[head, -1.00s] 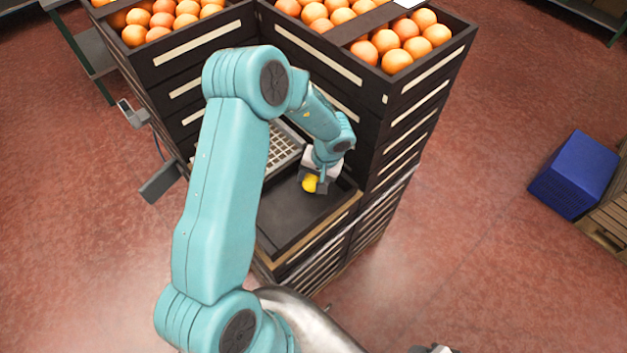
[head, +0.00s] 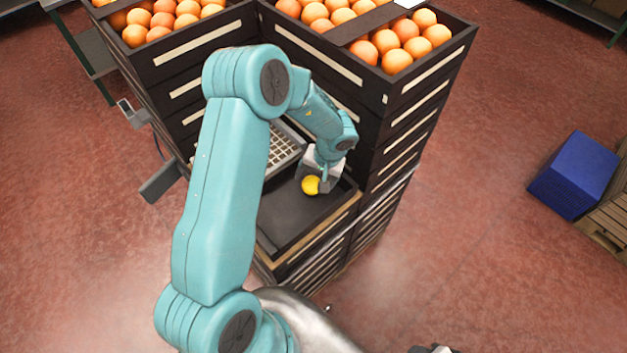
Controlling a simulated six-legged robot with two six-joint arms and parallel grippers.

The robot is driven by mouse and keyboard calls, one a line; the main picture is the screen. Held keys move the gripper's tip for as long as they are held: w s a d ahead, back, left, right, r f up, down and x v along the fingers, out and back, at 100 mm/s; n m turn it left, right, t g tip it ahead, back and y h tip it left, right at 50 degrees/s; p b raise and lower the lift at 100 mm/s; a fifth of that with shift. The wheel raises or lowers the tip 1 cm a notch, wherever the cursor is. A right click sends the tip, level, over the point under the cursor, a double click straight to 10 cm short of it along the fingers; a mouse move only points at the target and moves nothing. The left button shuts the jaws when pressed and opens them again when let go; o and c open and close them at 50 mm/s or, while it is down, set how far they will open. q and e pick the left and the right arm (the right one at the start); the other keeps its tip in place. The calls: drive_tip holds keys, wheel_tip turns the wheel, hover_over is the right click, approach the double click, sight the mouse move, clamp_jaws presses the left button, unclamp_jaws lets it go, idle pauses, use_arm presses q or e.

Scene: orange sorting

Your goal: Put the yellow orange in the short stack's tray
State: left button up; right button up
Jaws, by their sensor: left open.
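The yellow orange (head: 310,185) is in the black tray (head: 283,218) on top of the short stack, towards the tray's right side. My left gripper (head: 321,183) is open, with its fingers right at the orange. Part of the orange is hidden behind a finger. I cannot tell whether the fingers touch it. At the bottom edge a small grey and white part (head: 432,349) shows, which may belong to my right gripper; its fingers cannot be made out.
Tall dark crate stacks filled with oranges (head: 397,61) stand behind and to the right of the short stack. A light grid rack (head: 284,150) lies beyond the tray. A blue crate (head: 574,175) sits far right. The red floor in front is clear.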

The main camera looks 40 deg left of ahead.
use_arm(q)
drive_tip(key=s+v, duration=0.1)
drive_tip(key=v, duration=0.9)
drive_tip(key=shift+w+d, duration=0.15)
drive_tip(key=shift+w, duration=0.3)
drive_tip(key=shift+w, duration=0.1)
drive_tip(key=shift+r, duration=0.1)
